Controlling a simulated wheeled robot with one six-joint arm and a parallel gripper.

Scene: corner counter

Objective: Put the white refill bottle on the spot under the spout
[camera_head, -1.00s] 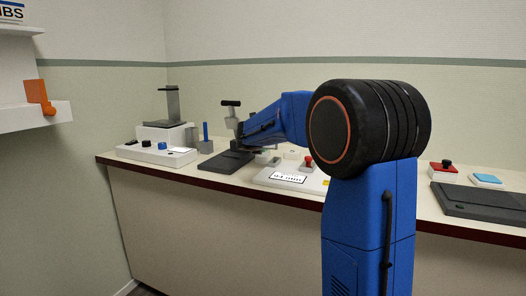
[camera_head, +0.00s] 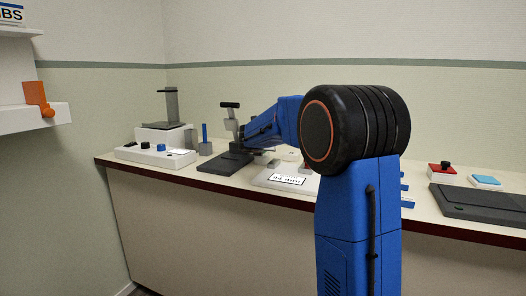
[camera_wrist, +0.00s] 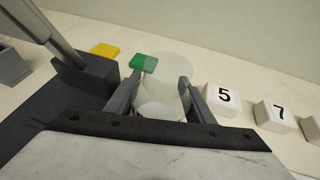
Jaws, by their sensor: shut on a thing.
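The white refill bottle (camera_wrist: 165,68) shows in the wrist view as a pale round shape between the fingers. My gripper (camera_wrist: 158,88) is shut on it, one finger on each side. In the head view my arm hides most of the gripper, and I cannot make out the bottle there. A grey upright with a short arm at its top (camera_head: 172,103) stands on a white base at the back left; it may be the spout, but I cannot tell. The spot is not clearly visible.
Green (camera_wrist: 144,63) and yellow (camera_wrist: 104,50) blocks and number cubes (camera_wrist: 223,98) lie near the gripper. A dark-based lever stand (camera_head: 222,163), a white button box (camera_head: 155,156) and a labelled white panel (camera_head: 270,179) stand on the counter. A red button (camera_head: 442,170) is right.

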